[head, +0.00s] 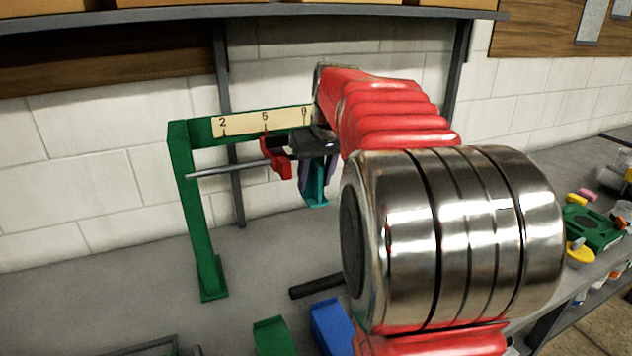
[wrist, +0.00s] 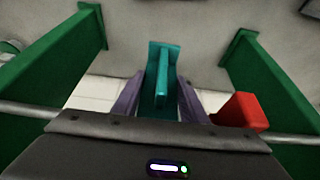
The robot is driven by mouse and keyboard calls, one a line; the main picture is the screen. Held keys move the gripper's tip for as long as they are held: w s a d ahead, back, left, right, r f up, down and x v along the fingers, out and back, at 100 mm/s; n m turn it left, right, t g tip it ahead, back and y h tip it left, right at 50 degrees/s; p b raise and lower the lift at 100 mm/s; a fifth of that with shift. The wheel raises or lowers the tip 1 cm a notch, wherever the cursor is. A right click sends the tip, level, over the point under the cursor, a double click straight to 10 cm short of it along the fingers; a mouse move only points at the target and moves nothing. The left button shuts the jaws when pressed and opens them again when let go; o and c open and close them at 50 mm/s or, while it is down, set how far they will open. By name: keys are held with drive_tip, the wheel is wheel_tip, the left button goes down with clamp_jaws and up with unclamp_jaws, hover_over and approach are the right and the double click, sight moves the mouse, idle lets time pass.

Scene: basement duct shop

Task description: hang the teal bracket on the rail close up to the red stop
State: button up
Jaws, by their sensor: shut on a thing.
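The teal bracket (head: 316,198) hangs below my gripper (head: 318,172) in the head view. In the wrist view the bracket (wrist: 161,75) is between the two purple fingers of my gripper (wrist: 158,103), which are shut on it. The red stop (head: 279,158) sits on the rail (head: 228,171), left of the bracket. In the wrist view the red stop (wrist: 243,112) is on the right, close beside the right finger. My gripper's dark body hides the middle of the rail, so I cannot tell whether the bracket's top is on it.
A green frame (head: 196,220) carries the rail and a pale number scale (head: 245,123). Below on the bench are a dark bar (head: 315,286), a blue block (head: 332,325) and a green block (head: 272,335). My arm covers the frame's right side in the head view.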

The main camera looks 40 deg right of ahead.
drive_tip(key=shift+f, duration=1.15)
drive_tip(key=o, duration=1.3)
drive_tip(key=shift+s, duration=0.1)
drive_tip(key=v, duration=1.3)
drive_tip(key=shift+s+r, duration=0.1)
drive_tip(key=shift+r, duration=0.2)
drive_tip(key=shift+s, duration=0.1)
